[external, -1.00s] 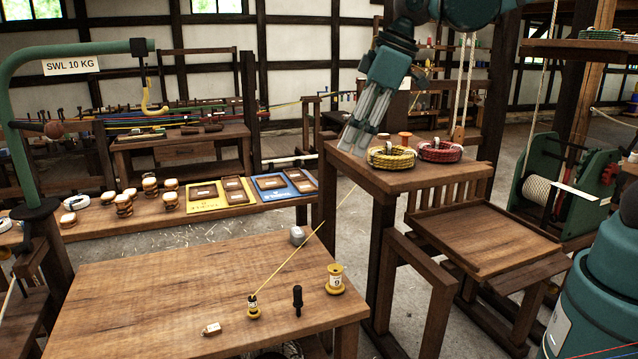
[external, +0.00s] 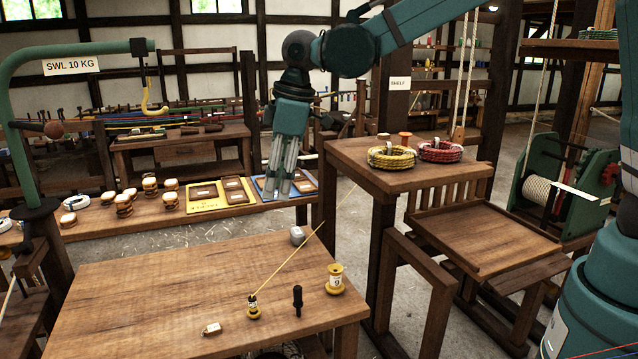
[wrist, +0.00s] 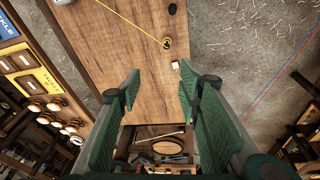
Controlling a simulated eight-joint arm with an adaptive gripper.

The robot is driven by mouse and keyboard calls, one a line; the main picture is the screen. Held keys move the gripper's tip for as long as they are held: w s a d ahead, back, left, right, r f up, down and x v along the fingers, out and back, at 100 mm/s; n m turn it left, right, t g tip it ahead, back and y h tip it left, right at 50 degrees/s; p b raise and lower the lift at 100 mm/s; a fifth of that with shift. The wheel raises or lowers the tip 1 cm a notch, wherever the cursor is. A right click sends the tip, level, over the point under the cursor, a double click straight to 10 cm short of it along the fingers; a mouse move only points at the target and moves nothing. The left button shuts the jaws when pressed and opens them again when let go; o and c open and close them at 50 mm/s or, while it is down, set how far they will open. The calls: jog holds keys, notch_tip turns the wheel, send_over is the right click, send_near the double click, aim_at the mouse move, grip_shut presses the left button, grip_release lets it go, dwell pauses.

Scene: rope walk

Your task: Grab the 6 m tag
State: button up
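A small pale tag (external: 211,329) lies flat on the near wooden bench, left of a small yellow spool with a taut yellow line. Its lettering is too small to read. In the wrist view the tag (wrist: 175,64) lies on the bench beyond my right fingertip, close to the bench's right edge.
The bench's middle is clear. A higher side table (external: 350,155) with rope coils stands to the right.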

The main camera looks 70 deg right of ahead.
jog(key=w+a+f+n+g+b, duration=0.1)
jog(key=w+a+f, duration=0.25)
jog(key=f, duration=0.25)
jog(key=w+a+f+n, duration=0.1)
jog(key=w+a+f, duration=0.2)
jog(key=w+f, duration=0.25)
jog(key=n+g+b, duration=0.2)
send_over(210, 328)
notch_tip(210, 328, down, 19)
jog(key=shift+d+r, duration=0.1)
jog(key=shift+d, duration=0.05)
jog(key=shift+f, duration=1.3)
jog(key=shift+a+f, duration=0.2)
jog(key=shift+f, duration=2.4)
